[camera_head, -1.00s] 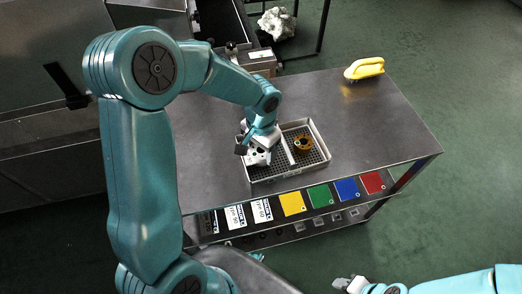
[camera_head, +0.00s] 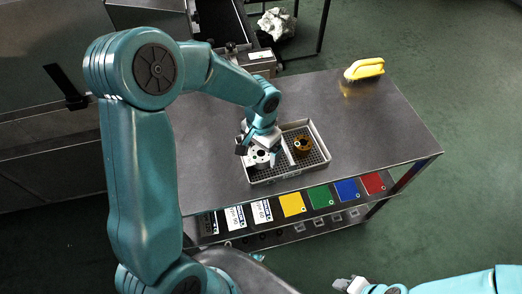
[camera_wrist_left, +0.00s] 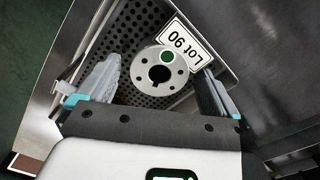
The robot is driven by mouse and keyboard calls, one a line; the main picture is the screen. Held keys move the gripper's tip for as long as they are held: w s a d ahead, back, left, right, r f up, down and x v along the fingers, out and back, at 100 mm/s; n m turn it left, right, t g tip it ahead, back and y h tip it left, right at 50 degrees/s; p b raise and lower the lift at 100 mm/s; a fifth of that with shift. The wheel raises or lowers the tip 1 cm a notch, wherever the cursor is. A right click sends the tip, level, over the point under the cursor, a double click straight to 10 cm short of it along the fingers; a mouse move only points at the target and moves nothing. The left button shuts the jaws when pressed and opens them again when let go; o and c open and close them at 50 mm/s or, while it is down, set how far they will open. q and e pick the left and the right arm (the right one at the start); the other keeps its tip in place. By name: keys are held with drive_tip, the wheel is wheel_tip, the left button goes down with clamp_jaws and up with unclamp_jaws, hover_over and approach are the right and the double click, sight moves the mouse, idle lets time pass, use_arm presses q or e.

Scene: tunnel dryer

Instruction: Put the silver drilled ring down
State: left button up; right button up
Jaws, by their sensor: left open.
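The silver drilled ring (camera_wrist_left: 160,73) lies flat on the perforated floor of the grey tray (camera_wrist_left: 118,20), with a dark centre hole, several small holes and a green spot. In the head view the ring (camera_head: 259,156) is in the tray's left compartment (camera_head: 262,180), partly hidden by my left gripper (camera_head: 257,150). In the left wrist view the fingers of my left gripper (camera_wrist_left: 157,85) are spread apart on both sides of the ring, with gaps. My right gripper (camera_head: 350,285) is at the bottom right, far from the tray; its jaws are unclear.
A brown-gold ring (camera_head: 303,145) sits in the tray's right compartment. A yellow-handled tool (camera_head: 364,68) stands at the table's back right. Coloured cards (camera_head: 320,196) line the lower shelf. The table's right side is clear.

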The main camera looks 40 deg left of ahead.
sight(261, 153)
use_arm(q)
wheel_tip(261, 153, up, 11)
drive_tip(key=shift+p, duration=0.4)
drive_tip(key=shift+s, duration=0.1)
